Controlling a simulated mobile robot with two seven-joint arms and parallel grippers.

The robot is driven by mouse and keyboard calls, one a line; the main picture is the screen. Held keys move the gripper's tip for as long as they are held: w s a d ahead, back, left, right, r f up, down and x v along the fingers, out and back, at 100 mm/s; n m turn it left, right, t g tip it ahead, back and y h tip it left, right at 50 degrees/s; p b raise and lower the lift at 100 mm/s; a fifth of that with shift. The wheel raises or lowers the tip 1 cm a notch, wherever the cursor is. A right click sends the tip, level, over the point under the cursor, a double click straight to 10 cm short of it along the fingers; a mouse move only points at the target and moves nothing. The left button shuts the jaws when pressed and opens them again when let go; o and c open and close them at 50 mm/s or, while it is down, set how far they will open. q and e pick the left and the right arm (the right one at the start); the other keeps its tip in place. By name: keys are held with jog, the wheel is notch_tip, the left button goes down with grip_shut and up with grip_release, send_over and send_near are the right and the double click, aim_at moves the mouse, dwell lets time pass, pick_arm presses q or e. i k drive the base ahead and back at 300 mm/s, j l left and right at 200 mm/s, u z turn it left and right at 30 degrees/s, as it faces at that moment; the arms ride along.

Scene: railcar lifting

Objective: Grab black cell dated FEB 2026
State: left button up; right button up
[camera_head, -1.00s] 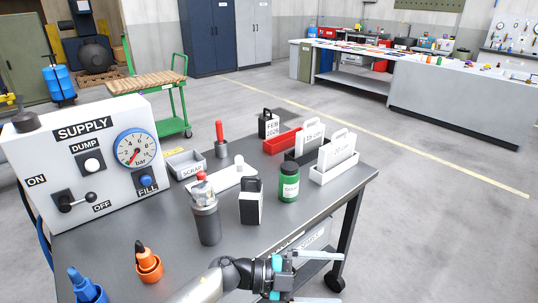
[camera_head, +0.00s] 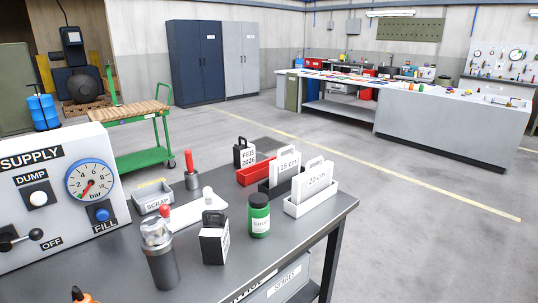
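The black cell labelled FEB 2026 (camera_head: 244,153) stands upright at the far edge of the grey table, behind the red tray. Its white label faces me and it has a black handle on top. Neither of my grippers is in view now.
The table (camera_head: 330,208) also holds a red tray (camera_head: 256,174), white 15 cm and 20 cm plates in holders, a green jar (camera_head: 259,216), a grey canister (camera_head: 160,258), a SCRAP tray (camera_head: 152,197) and the SUPPLY panel (camera_head: 60,190). Floor right of the table is clear.

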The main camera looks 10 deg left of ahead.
aim_at(244, 154)
jog(key=i+l+z, duration=0.65)
jog(key=i, duration=0.2)
jog(key=i+z, duration=0.35)
jog(key=i+l, duration=0.1)
jog(key=i, duration=0.65)
jog(key=i+u, duration=0.15)
jog(key=i, duration=0.65)
jog(key=i+j+u, duration=0.1)
jog(key=i+u, duration=0.45)
jog(key=u, duration=0.25)
jog(key=i+l+u, duration=0.1)
jog(key=i+u, duration=0.25)
jog(key=i+l+u, duration=0.15)
jog(key=u, duration=0.25)
jog(key=i+u, duration=0.25)
jog(key=u, duration=0.2)
jog(key=i+u, duration=0.25)
jog(key=u, duration=0.15)
jog(key=i+u, duration=0.25)
jog(key=u, duration=0.2)
jog(key=i+l+u, duration=0.2)
jog(key=u, duration=0.25)
